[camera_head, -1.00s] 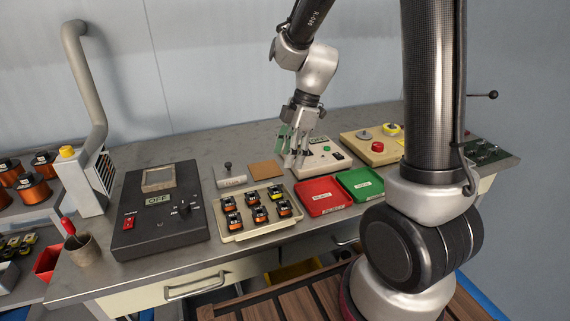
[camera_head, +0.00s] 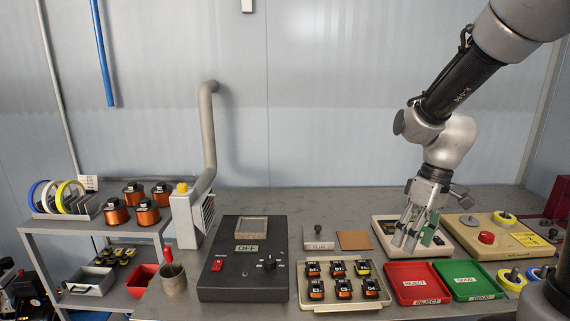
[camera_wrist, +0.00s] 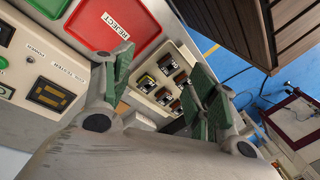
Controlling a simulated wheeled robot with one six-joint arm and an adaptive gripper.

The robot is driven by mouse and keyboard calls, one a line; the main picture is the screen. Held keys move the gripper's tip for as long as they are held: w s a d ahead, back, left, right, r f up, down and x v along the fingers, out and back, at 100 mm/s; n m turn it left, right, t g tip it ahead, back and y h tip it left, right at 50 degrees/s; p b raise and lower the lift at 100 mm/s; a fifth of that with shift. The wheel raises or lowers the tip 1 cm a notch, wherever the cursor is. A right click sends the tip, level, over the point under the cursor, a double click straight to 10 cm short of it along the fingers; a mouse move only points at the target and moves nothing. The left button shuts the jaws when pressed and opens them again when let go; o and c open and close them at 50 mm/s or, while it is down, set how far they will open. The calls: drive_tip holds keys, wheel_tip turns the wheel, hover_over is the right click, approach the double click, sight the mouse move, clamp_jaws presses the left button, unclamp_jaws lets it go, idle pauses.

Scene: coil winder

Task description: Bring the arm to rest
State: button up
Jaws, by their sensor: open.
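My gripper (camera_head: 416,226) is at the end of my arm, pointing down over the bench near the beige tester box (camera_head: 384,228). Its fingers are apart, with nothing between them. In the wrist view my gripper (camera_wrist: 165,90) shows two green-padded fingers spread wide. Beyond them lie the coil tray (camera_wrist: 150,98) and the red reject tray (camera_wrist: 88,22). The wrist view also shows the tester's panel (camera_wrist: 40,90). Whether the fingers touch the tester cannot be told.
The coil tray (camera_head: 335,306), red reject tray (camera_head: 417,297) and green good tray (camera_head: 462,262) sit in front. A black OFF-display unit (camera_head: 222,262) and a fume pipe (camera_head: 209,130) stand left. A beige panel with a red button (camera_head: 487,238) is to the right. The rear bench is mostly clear.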

drive_tip(key=s+d+r+m+t+h, duration=0.2)
drive_tip(key=s+d+r+m+t, duration=0.3)
drive_tip(key=s+r, duration=0.7)
drive_tip(key=shift+d+r+m, duration=0.15)
drive_tip(key=shift+d+m, duration=0.65)
drive_tip(key=shift+d, duration=0.2)
drive_tip(key=shift+s, duration=0.1)
